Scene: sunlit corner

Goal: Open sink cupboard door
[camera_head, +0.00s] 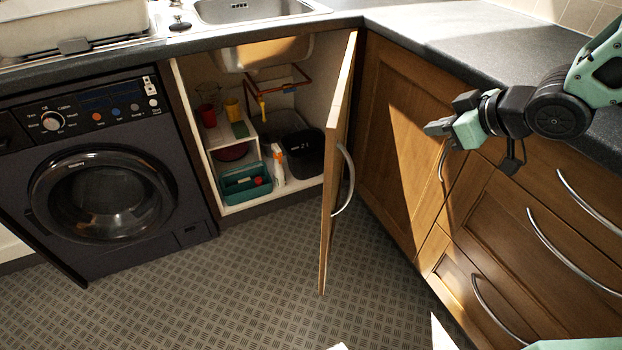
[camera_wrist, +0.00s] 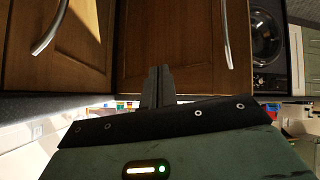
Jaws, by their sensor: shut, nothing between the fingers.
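The sink cupboard door (camera_head: 337,150) stands wide open, swung out into the room and seen nearly edge-on in the head view. Its curved metal handle (camera_head: 346,178) is on the right-hand face. The cupboard interior (camera_head: 250,140) shows below the sink (camera_head: 250,10). My gripper (camera_head: 432,128) is shut and empty. It is right of the door, in front of the corner cabinet panel and apart from the door handle. In the wrist view my closed fingers (camera_wrist: 158,85) point at a brown wooden panel, with a metal handle (camera_wrist: 226,35) to their right.
Inside the cupboard are a teal caddy (camera_head: 246,182), a black bin (camera_head: 303,152) and a spray bottle (camera_head: 277,165). A dark washing machine (camera_head: 95,165) stands at left. Drawers with handles (camera_head: 575,250) are at right below the worktop (camera_head: 450,45). The patterned floor (camera_head: 220,280) is clear.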

